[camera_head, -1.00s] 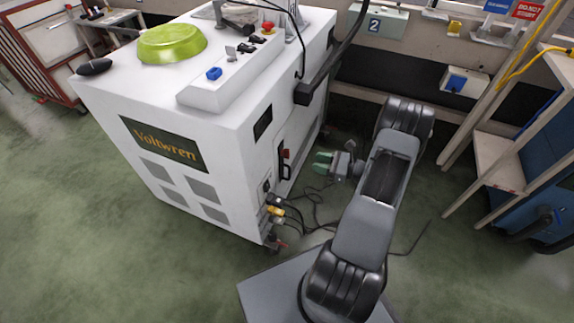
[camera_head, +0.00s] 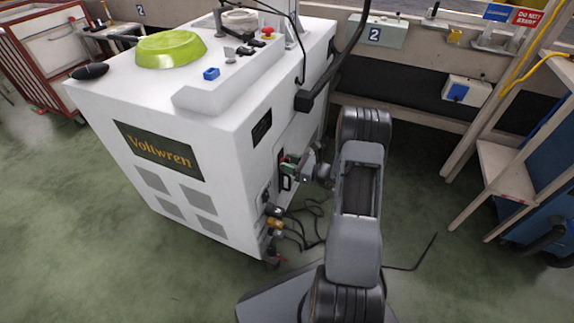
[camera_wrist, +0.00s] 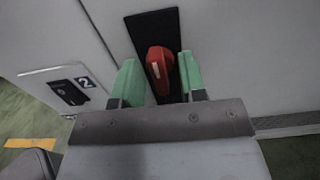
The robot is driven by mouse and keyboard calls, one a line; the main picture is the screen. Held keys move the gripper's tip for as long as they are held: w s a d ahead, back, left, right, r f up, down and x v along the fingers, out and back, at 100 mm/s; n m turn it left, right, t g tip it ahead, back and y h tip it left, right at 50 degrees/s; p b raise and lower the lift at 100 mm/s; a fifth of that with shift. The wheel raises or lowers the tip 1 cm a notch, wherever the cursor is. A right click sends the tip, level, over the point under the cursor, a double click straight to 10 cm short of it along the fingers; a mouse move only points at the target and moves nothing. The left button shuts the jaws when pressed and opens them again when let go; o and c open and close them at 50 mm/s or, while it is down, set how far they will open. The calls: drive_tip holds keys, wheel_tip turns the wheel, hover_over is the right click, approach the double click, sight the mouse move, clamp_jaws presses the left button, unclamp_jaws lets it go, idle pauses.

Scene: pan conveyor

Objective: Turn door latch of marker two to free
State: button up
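A red latch handle (camera_wrist: 160,68) with a white mark sits on a black plate (camera_wrist: 152,27) on the side of the white Voltwren machine (camera_head: 215,125). In the wrist view the handle points down the picture, tilted slightly. My gripper (camera_wrist: 160,76) is open, with one green finger on each side of the handle and gaps showing on both sides. I cannot tell how deep the handle lies between the fingers. In the head view my gripper (camera_head: 291,168) is at the machine's right side and largely covers the latch.
Cables (camera_head: 305,225) hang low beside the machine. A wooden shelf (camera_head: 503,175) stands right; green floor lies between.

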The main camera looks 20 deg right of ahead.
drive_tip(key=shift+w+a, duration=0.2)
drive_tip(key=shift+w, duration=0.05)
drive_tip(key=c, duration=0.6)
